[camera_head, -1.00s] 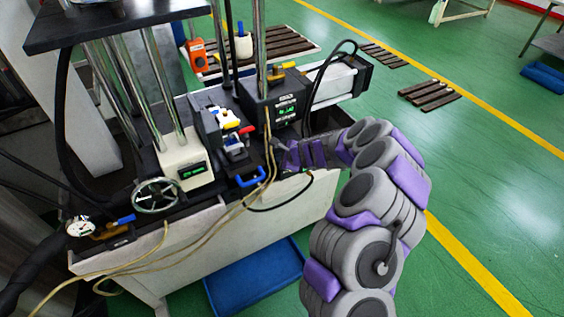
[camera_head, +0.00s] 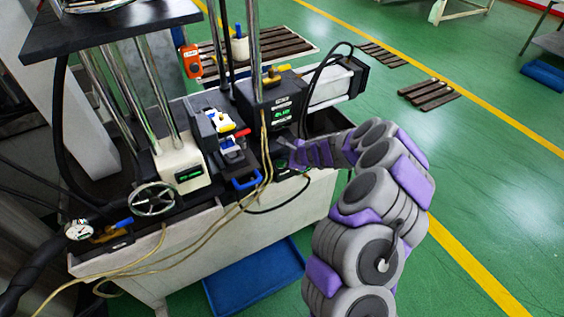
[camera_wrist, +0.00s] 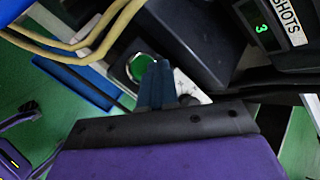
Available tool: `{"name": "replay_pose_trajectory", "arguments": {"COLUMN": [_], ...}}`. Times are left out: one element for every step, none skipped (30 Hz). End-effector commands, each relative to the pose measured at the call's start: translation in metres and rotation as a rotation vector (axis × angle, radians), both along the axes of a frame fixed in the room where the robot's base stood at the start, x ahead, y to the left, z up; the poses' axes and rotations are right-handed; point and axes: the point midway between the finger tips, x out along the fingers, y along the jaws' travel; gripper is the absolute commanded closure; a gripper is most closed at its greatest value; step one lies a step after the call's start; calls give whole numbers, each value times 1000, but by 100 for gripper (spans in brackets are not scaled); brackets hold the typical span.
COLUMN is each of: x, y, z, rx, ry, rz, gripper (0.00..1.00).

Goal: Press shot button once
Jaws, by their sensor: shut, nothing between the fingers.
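My gripper (camera_wrist: 158,68) is shut and empty. Its bluish fingertips overlap the right part of the button in this view; I cannot tell whether they touch it. A display (camera_wrist: 262,28) labelled SHOTS reads a green 3 at the upper right. In the head view, my gripper (camera_head: 284,152) is at the machine's front, below a black box (camera_head: 278,104) with a green readout. The button is too small there to make out clearly.
Tan hoses (camera_wrist: 92,38) run close to the left of the button; they also hang in front of the machine in the head view (camera_head: 264,160). A blue handle (camera_head: 246,182) and a handwheel (camera_head: 153,199) lie further left.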

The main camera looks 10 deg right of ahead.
Motion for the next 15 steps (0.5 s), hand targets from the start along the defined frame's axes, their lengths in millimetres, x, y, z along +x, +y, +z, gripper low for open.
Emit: {"name": "replay_pose_trajectory", "arguments": {"x": [0,0,0,0,-1,-1,-1,-1,-1,-1,-1,-1,-1,-1,-1], "y": [3,5,7,7,8,10,10,11,11,11,11,10,9,8,8], "z": [0,0,0,0,1,3,4,6,10,12,15,19,22,25,29], "rx": [-1,-2,-4,-4,-4,-6,-6,-6,-6,-6,-6,-5,-3,-3,-2], "ry": [1,1,0,1,1,1,1,1,1,1,1,1,1,1,1], "rz": [2,3,4,5,5,5,6,6,6,7,7,6,6,7,6], "gripper": [100,100,100,100,100,100,100,100,100,100,100,100,100,100,100]}}
